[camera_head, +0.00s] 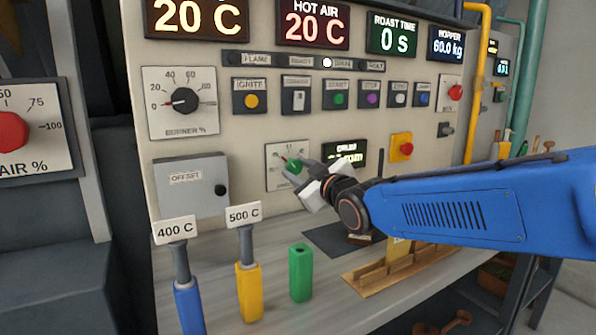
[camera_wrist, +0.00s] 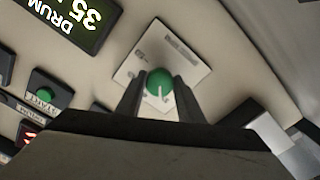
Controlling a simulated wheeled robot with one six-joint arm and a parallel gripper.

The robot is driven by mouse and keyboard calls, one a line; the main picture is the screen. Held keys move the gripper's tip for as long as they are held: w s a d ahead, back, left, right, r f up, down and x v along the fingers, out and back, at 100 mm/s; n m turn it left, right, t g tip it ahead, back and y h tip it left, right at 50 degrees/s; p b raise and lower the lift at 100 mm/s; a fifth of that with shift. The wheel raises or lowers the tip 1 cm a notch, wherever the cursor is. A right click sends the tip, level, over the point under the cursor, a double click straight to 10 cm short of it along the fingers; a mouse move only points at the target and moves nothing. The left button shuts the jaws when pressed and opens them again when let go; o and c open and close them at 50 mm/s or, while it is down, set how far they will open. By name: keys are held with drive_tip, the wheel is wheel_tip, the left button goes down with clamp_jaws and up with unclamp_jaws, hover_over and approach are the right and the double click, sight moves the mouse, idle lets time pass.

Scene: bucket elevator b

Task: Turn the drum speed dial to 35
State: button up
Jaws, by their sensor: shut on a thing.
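The drum speed dial is a green knob (camera_head: 293,167) on a white scale plate (camera_head: 275,180), low on the control panel. In the wrist view the green knob (camera_wrist: 160,84) sits between my two dark fingers, with a white pointer mark on its face. My gripper (camera_head: 308,176) is shut on this knob, and my blue arm reaches in from the right. The drum display (camera_head: 345,155) is partly hidden by my gripper in the head view. In the wrist view the drum display (camera_wrist: 75,20) reads DRUM and 35, tilted and cut off by the frame edge.
A grey offset box (camera_head: 190,188) is left of the dial. A red button on a yellow plate (camera_head: 401,147) is to the right. A green start button (camera_wrist: 48,85) is near my fingers.

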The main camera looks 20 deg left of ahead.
drive_tip(key=shift+n, duration=0.9)
drive_tip(key=o, duration=1)
drive_tip(key=shift+o, duration=0.2)
drive_tip(key=v, duration=0.7)
drive_tip(key=shift+s+d, duration=0.15)
drive_tip(key=shift+s, duration=0.05)
